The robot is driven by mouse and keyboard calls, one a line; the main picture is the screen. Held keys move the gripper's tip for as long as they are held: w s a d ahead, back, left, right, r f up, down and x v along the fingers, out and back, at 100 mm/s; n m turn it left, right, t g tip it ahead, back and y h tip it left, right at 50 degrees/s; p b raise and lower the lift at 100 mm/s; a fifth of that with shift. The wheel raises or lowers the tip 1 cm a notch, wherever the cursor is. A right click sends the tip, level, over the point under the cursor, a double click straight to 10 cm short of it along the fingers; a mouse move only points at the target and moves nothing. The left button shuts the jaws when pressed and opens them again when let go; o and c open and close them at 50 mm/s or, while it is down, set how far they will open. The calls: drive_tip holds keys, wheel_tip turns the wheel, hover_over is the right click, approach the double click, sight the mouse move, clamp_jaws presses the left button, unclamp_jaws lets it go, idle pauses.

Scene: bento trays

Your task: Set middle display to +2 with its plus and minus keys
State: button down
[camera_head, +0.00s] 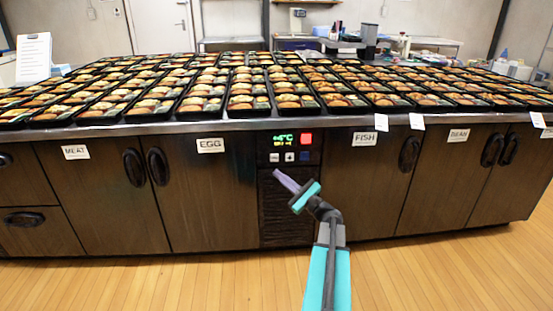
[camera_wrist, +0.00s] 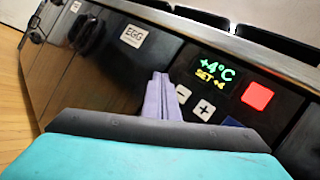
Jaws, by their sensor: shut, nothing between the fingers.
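The middle display (camera_head: 284,139) is on a dark control panel in the counter front. In the wrist view the display (camera_wrist: 213,72) reads green "+4°C" above yellow "SET +4". Below it are a white minus key (camera_wrist: 183,93) and a white plus key (camera_wrist: 204,110); in the head view the minus key (camera_head: 274,157) is left of the plus key (camera_head: 289,157). My gripper (camera_head: 277,173) is shut and empty, its lilac fingers pointing up at the panel just below the keys. In the wrist view its fingertips (camera_wrist: 160,76) appear left of the minus key. Contact cannot be told.
Cabinet doors labelled EGG (camera_head: 210,145) and FISH (camera_head: 365,137) flank the panel. Bento trays (camera_head: 248,111) cover the counter.

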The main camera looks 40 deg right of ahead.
sight(271, 157)
drive_tip(key=shift+w+d+p, duration=0.2)
drive_tip(key=shift+w+d, duration=1.1)
drive_tip(key=shift+w, duration=0.25)
drive_tip(key=shift+w+d+p, duration=0.2)
drive_tip(key=shift+w+d, duration=1.1)
drive_tip(key=shift+w, duration=0.25)
drive_tip(key=shift+w+d, duration=0.1)
drive_tip(key=shift+w+d, duration=0.2)
drive_tip(key=shift+w, duration=0.05)
drive_tip(key=shift+w+d, duration=0.3)
drive_tip(key=shift+w, duration=0.05)
idle(1.2)
drive_tip(key=shift+s+a, duration=0.1)
idle(0.3)
drive_tip(key=shift+s+a, duration=0.5)
drive_tip(key=shift+s, duration=0.1)
drive_tip(key=shift+s+a+b, duration=0.45)
drive_tip(key=shift+s+a, duration=1.15)
drive_tip(key=shift+s, duration=0.3)
